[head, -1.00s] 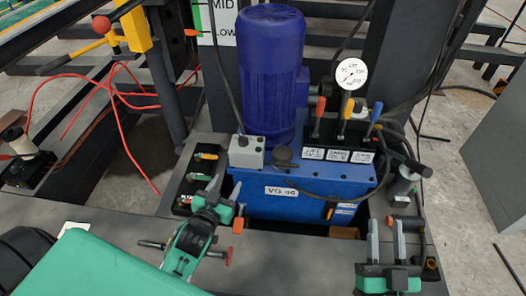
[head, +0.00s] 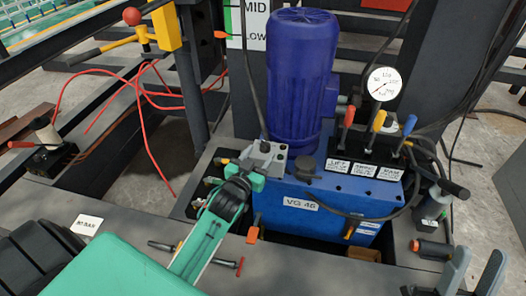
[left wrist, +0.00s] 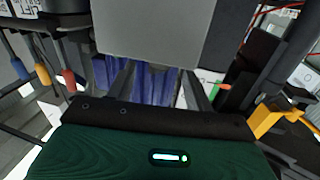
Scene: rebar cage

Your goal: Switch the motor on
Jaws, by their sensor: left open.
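The motor (head: 300,85) is a tall blue ribbed cylinder on the blue power unit (head: 330,187). The small grey switch box (head: 280,160) sits at its foot, on the left corner of the unit. My left gripper (head: 262,156) is at this box and hides part of it; its switch cannot be made out. In the left wrist view a grey face (left wrist: 155,35), seemingly the box, fills the top centre, with the open fingers just below it. Contact cannot be told. My right gripper (head: 473,272) is open and empty at the lower right.
Red, yellow and blue levers (head: 378,121) and a round gauge (head: 382,83) stand right of the motor. A black cable (head: 251,70) hangs down to the box. Dark frame posts stand behind and to the left. Red hoses (head: 155,92) lie at the left.

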